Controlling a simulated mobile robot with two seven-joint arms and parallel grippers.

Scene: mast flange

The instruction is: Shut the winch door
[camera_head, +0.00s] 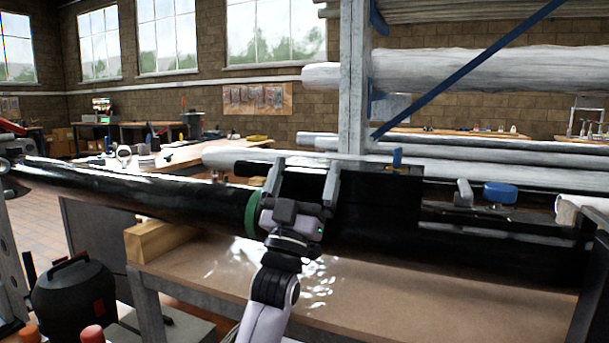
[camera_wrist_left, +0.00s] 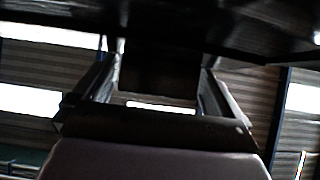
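A long black mast (camera_head: 130,190) with a green band (camera_head: 252,213) lies across the bench. A flat black panel (camera_head: 380,190), which may be the winch door, stands up along the mast at the middle. To its right is an opening in the mast with a blue round knob (camera_head: 500,194) and a grey lever (camera_head: 463,193). My left gripper (camera_head: 304,180) is in front of the mast, fingers wide apart, with dark surface between them. In the left wrist view the spread fingers (camera_wrist_left: 160,85) flank a dark block; contact cannot be told. My right gripper is not in view.
The brown bench top (camera_head: 420,300) is clear in front of the mast. A wooden block (camera_head: 155,240) supports the mast at left. A black canister (camera_head: 75,300) stands lower left. A rack post (camera_head: 353,80) and grey tubes (camera_head: 480,70) rise behind.

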